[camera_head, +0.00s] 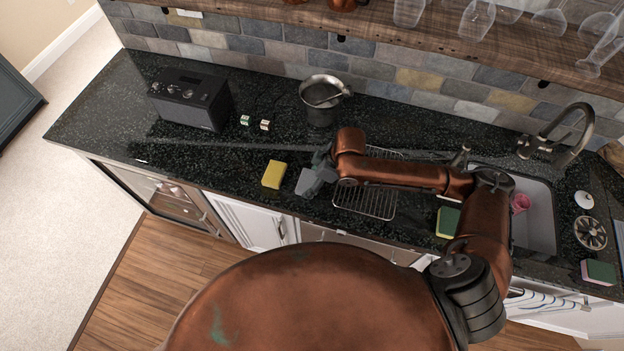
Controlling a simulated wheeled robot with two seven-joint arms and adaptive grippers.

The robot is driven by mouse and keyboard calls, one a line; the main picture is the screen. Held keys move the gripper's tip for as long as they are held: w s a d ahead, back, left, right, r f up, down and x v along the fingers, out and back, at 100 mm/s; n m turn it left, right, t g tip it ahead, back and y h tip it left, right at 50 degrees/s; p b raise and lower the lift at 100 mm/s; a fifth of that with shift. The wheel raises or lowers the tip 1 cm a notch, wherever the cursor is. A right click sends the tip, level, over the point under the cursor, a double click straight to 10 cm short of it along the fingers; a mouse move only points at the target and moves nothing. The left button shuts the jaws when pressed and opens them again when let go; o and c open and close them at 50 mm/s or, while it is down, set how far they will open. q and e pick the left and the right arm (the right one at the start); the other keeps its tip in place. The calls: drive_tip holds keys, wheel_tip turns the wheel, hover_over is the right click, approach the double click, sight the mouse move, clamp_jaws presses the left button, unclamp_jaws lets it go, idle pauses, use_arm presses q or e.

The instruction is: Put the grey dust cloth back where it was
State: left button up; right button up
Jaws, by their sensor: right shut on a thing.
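The grey dust cloth (306,183) is at the front part of the dark counter, between the yellow sponge and the wire rack. My right gripper (321,170) points down over it and is shut on it. I cannot tell whether the cloth touches the counter or hangs just above it. The gripper and wrist hide part of the cloth. My left gripper is not in view.
A yellow sponge (274,174) lies just left of the cloth. A wire rack (365,203) is right of it, partly under my right arm. A black radio (190,100), two small dice-like blocks (265,125) and a metal pot (321,108) stand behind. The counter's left front (110,135) is clear.

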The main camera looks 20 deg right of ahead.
drive_tip(key=o, duration=1.2)
drive_tip(key=shift+o, duration=0.2)
drive_tip(key=shift+r, duration=0.1)
drive_tip(key=v, duration=1.2)
drive_tip(key=shift+p, duration=0.4)
